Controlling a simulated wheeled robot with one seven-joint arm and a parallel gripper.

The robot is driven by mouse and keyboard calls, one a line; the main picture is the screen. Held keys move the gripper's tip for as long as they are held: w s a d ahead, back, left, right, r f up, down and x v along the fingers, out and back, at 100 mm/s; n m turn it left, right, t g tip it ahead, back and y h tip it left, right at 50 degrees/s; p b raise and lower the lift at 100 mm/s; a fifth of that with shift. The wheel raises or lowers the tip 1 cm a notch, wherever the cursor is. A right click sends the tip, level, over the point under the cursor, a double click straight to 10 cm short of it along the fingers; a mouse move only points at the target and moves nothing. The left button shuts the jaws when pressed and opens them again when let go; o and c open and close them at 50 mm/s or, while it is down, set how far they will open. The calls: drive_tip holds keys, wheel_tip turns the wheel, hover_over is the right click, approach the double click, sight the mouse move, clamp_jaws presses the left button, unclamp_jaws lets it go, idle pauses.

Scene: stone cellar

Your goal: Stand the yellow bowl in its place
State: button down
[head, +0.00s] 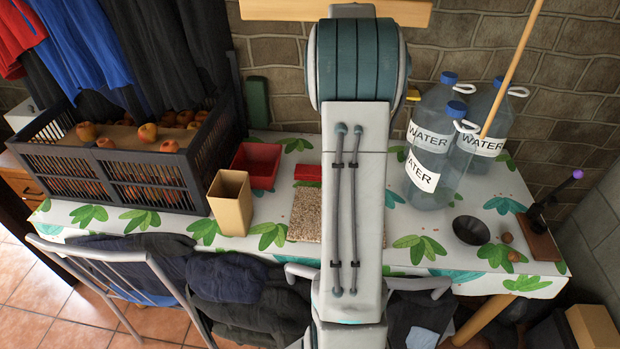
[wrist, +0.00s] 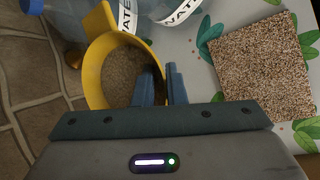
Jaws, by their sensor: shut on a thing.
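The yellow bowl (wrist: 97,62) shows in the wrist view, left of centre, with a lug on its rim and a speckled brown inside. My gripper (wrist: 161,74) is shut on its near right rim, one finger inside the bowl and the other outside. In the head view my arm hides the gripper and nearly all of the bowl; a small yellow bit (head: 412,95) beside the arm may be part of it. A square speckled mat (wrist: 262,62) lies bare on the table, apart from the bowl; it also shows in the head view (head: 305,214), partly behind my arm.
Several water bottles (head: 432,150) stand on the table right of my arm. A black bowl (head: 470,229) lies farther right. Left are a tan open box (head: 231,205), a red tray (head: 257,165) and a crate of apples (head: 150,185). Chairs with clothes line the front.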

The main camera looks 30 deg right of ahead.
wheel_tip(320, 180, down, 28)
drive_tip(key=shift+p, duration=0.75)
drive_tip(key=c, duration=1.9)
unclamp_jaws()
drive_tip(key=shift+f, duration=0.15)
drive_tip(key=o, duration=0.4)
drive_tip(key=shift+s, duration=0.1)
